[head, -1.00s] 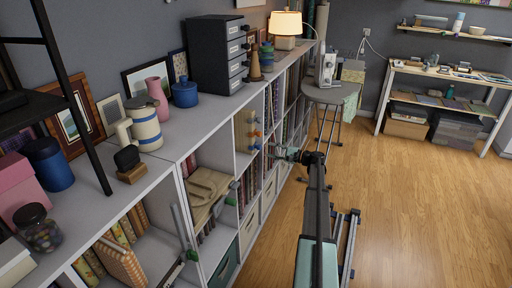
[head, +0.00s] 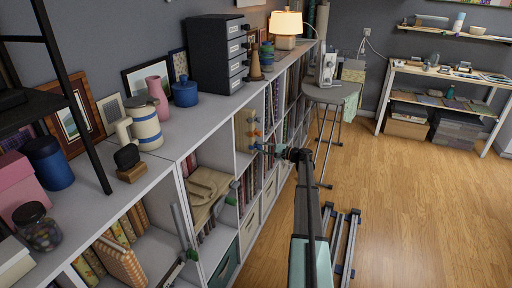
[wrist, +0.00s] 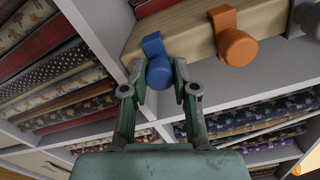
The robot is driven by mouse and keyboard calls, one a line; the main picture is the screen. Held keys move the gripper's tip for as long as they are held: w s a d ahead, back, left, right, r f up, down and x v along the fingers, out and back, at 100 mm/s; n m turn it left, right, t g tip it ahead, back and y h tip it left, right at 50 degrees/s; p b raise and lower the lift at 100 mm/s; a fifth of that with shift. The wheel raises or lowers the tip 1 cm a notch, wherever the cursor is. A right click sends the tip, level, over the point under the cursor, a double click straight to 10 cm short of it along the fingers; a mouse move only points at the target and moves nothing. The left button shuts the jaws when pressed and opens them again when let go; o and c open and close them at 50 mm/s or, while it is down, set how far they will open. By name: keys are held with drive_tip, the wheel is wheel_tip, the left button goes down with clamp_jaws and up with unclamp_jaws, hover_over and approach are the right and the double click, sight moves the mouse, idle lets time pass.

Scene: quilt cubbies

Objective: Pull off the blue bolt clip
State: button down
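The blue bolt clip (wrist: 158,70) hooks over the edge of a cream fabric bolt (wrist: 187,28) in a cubby, its round knob hanging at the front. In the wrist view my gripper (wrist: 160,78) is open, with one fingertip on each side of the blue knob and very close to it. I cannot tell whether either fingertip touches it. In the head view my gripper (head: 268,149) is at the front of the cubby, beside the blue clip (head: 256,147), and partly merges with it at this size.
An orange clip (wrist: 237,45) sits just right of the blue one on the same bolt, with a grey-blue clip (wrist: 306,16) beyond it. A white cubby divider (wrist: 100,30) and stacks of patterned fabric (wrist: 50,75) are close to the left finger.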

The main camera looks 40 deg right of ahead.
drive_tip(key=shift+v, duration=0.8)
idle(0.7)
drive_tip(key=shift+b+v, duration=0.55)
drive_tip(key=shift+v, duration=1.75)
drive_tip(key=shift+s, duration=0.1)
drive_tip(key=v, duration=0.6)
drive_tip(key=shift+s+d+b, duration=0.25)
drive_tip(key=shift+s+b, duration=0.1)
